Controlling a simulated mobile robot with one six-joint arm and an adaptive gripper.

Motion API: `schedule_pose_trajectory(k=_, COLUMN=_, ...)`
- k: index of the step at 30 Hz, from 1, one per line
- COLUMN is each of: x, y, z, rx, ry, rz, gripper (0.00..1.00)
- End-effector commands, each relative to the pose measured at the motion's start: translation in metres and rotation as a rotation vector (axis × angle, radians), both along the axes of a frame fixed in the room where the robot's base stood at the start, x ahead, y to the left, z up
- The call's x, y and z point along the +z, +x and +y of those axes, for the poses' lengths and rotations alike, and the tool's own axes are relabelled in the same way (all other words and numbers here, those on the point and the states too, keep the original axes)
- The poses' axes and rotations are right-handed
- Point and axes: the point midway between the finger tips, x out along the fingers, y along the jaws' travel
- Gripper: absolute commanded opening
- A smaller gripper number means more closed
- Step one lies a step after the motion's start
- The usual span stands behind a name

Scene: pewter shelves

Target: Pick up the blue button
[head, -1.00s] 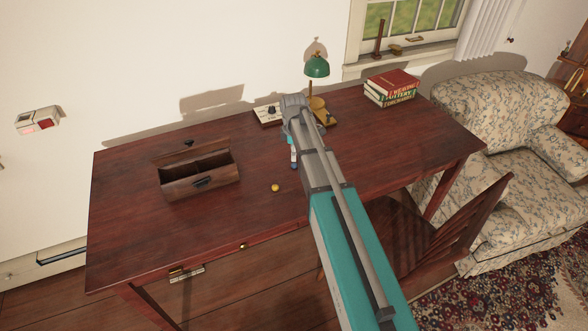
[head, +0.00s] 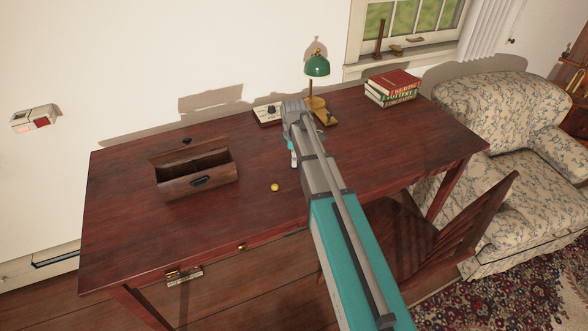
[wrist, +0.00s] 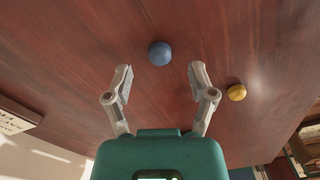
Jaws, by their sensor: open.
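The blue button (wrist: 160,53) is a small round piece on the dark red-brown desk (head: 390,133). In the wrist view it lies just beyond the fingertips, between their lines. My gripper (wrist: 158,82) is open and empty, with a finger on each side of the view. In the head view the blue button is hidden behind my arm. My gripper shows there only in part, over the middle of the desk (head: 293,158).
A yellow button (head: 275,187) lies nearby; it also shows right of my fingers in the wrist view (wrist: 237,92). An open wooden box (head: 200,183) stands at left. A green lamp (head: 317,66) and stacked books (head: 392,86) stand behind. A chair (head: 455,230) is in front.

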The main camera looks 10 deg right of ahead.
Motion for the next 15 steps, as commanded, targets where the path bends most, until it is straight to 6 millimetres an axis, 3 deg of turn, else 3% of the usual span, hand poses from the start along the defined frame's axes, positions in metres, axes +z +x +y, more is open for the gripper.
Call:
schedule_pose_trajectory(k=6, x=-0.018, y=0.000, z=0.000, rx=0.000, ry=0.000, rz=0.000, gripper=0.72)
schedule_pose_trajectory(k=15, x=-0.022, y=0.000, z=0.000, rx=0.000, ry=0.000, rz=0.000, gripper=0.72)
